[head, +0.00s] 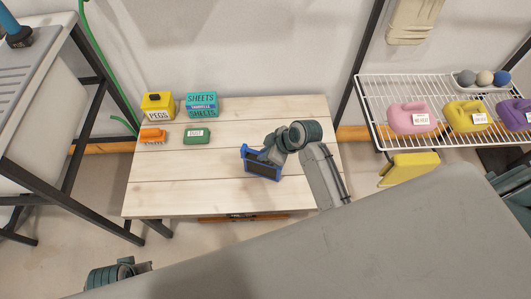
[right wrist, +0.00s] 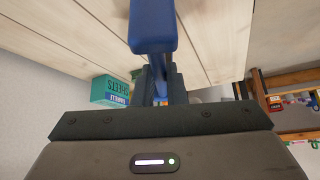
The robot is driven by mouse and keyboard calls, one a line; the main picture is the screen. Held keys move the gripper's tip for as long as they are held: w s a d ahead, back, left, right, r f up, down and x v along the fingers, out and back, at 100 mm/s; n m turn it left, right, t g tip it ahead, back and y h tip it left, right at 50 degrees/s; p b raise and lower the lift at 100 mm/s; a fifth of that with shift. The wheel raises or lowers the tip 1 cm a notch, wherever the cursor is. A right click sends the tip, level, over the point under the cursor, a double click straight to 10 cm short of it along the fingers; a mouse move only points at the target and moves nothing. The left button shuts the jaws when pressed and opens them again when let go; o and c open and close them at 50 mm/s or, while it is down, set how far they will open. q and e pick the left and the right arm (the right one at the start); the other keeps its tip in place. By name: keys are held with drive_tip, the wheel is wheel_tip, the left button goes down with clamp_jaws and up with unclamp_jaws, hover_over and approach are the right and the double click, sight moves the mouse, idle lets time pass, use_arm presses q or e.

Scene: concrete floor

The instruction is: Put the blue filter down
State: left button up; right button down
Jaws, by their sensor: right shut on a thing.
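The blue filter (head: 263,168) has a blue frame around a dark panel. It is over the right half of the pale wooden table (head: 190,190); whether its lower edge touches the boards I cannot tell. My right gripper (head: 267,154) is shut on the filter's upper edge. In the right wrist view, the blue frame (right wrist: 152,28) stands out from between the jaws, against the boards. Part of the filter is hidden by the gripper. My left gripper is not in view; only a piece of my left arm shows at the bottom left.
A yellow pegs box (head: 158,107), a teal sheets box (head: 201,105), an orange brush-like item (head: 153,136) and a green block (head: 197,136) occupy the table's back left. The front left boards are clear. A wire rack (head: 375,112) with colored jugs stands right.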

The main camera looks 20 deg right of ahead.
drive_tip(key=shift+f, duration=0.1)
idle(0.3)
drive_tip(key=c, duration=1.5)
unclamp_jaws()
